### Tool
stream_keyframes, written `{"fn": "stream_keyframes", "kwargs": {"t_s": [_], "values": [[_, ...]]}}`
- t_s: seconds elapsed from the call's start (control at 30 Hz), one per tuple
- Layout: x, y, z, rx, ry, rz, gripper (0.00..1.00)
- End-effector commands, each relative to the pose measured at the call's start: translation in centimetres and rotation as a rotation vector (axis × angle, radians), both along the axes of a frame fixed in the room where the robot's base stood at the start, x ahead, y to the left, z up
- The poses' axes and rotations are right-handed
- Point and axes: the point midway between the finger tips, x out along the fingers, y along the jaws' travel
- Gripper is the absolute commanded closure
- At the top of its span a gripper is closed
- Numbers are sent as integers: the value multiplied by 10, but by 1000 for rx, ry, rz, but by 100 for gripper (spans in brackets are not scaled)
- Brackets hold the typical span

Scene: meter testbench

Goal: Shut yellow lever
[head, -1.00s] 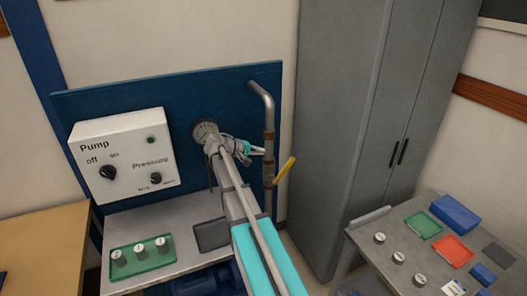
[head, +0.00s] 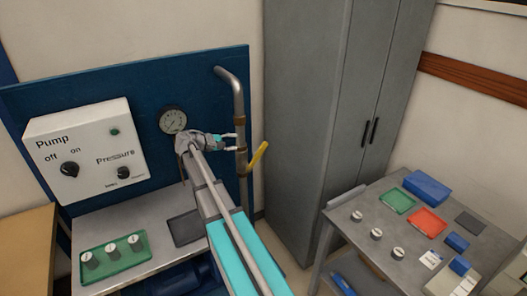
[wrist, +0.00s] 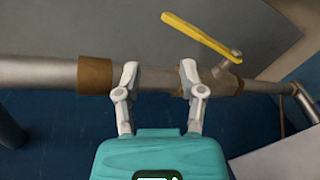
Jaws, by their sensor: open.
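The yellow lever (head: 258,154) sticks out up and to the right from the vertical pipe (head: 239,105) at the right edge of the blue panel. In the wrist view the yellow lever (wrist: 201,35) lies beyond the fingertips, at the upper right, joined to a metal valve body on the pipe (wrist: 40,73). My gripper (head: 231,142) is beside the pipe, to the left of the lever. In the wrist view my gripper (wrist: 158,75) is open, its fingertips at the pipe between brown collars. It is apart from the lever; whether it touches the pipe I cannot tell.
A pump box (head: 85,150) with knobs and a round gauge (head: 173,120) are on the blue panel (head: 200,80). A tall grey cabinet (head: 310,110) stands right of the pipe. A side table (head: 365,245) holds trays and weights. A green tray (head: 115,262) sits on the bench.

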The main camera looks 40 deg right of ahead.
Motion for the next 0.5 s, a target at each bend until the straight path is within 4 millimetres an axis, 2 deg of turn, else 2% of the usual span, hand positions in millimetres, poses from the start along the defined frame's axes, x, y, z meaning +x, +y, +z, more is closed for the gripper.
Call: {"fn": "stream_keyframes", "kwargs": {"t_s": [0.03, 0.5], "values": [[0, -1, -13, -6, 66, 19, 49], [-1, -8, -50, -31, 738, 142, 49]]}}
